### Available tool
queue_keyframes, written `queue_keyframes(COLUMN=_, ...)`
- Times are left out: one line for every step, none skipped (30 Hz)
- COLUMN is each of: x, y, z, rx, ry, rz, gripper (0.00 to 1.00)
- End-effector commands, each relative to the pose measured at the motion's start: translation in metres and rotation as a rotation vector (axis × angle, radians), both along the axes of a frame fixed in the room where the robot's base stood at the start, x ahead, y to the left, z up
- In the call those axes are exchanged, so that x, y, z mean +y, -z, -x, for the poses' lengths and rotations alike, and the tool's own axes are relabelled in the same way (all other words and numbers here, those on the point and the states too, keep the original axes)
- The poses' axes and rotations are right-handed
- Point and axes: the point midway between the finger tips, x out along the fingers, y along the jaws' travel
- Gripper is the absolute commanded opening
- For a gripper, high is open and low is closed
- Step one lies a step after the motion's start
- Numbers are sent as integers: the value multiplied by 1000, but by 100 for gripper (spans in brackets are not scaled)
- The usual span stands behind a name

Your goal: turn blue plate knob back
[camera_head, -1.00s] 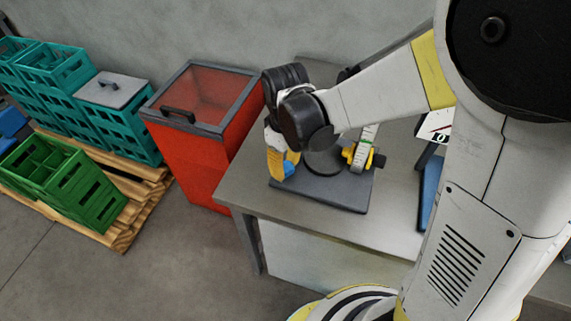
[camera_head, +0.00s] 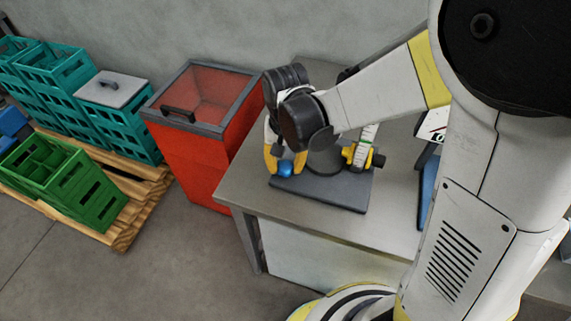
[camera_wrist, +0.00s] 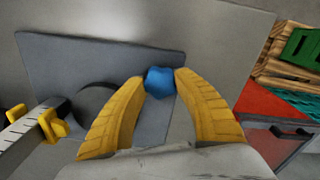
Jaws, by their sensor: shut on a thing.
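The blue knob (camera_head: 285,169) sits at the left front of the dark grey base plate (camera_head: 335,194) on the table. In the wrist view the blue knob (camera_wrist: 160,83) is between the two yellow fingertips. My gripper (camera_head: 284,164) points down over it and is shut on it; in the wrist view my gripper (camera_wrist: 160,88) has a finger on each side of it. A black round part (camera_head: 325,160) stands on the plate, partly hidden by my arm.
A yellow part (camera_head: 350,155) on a pale scaled arm stands right of the knob. A red bin (camera_head: 195,150) stands left of the table (camera_head: 250,206). Teal and green crates (camera_head: 75,185) are further left. The table's front strip is clear.

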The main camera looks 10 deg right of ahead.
Motion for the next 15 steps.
queue_keyframes(x=0, y=0, z=1, rx=1, ry=41, rz=0, gripper=7)
queue_keyframes(x=0, y=0, z=1, rx=1, ry=70, rz=1, gripper=7)
queue_keyframes(x=0, y=0, z=1, rx=1, ry=107, rz=1, gripper=7)
queue_keyframes(x=0, y=0, z=1, rx=1, ry=136, rz=1, gripper=7)
queue_keyframes(x=0, y=0, z=1, rx=1, ry=164, rz=1, gripper=7)
queue_keyframes(x=0, y=0, z=1, rx=1, ry=202, rz=1, gripper=7)
queue_keyframes(x=0, y=0, z=1, rx=1, ry=231, rz=1, gripper=7)
queue_keyframes(x=0, y=0, z=1, rx=1, ry=259, rz=1, gripper=7)
queue_keyframes(x=0, y=0, z=1, rx=1, ry=297, rz=1, gripper=7)
queue_keyframes(x=0, y=0, z=1, rx=1, ry=325, rz=1, gripper=7)
queue_keyframes(x=0, y=0, z=1, rx=1, ry=354, rz=1, gripper=7)
queue_keyframes(x=0, y=0, z=1, rx=1, ry=392, rz=1, gripper=7)
queue_keyframes(x=0, y=0, z=1, rx=1, ry=420, rz=1, gripper=7)
queue_keyframes(x=0, y=0, z=1, rx=1, ry=449, rz=1, gripper=7)
queue_keyframes(x=0, y=0, z=1, rx=1, ry=487, rz=1, gripper=7)
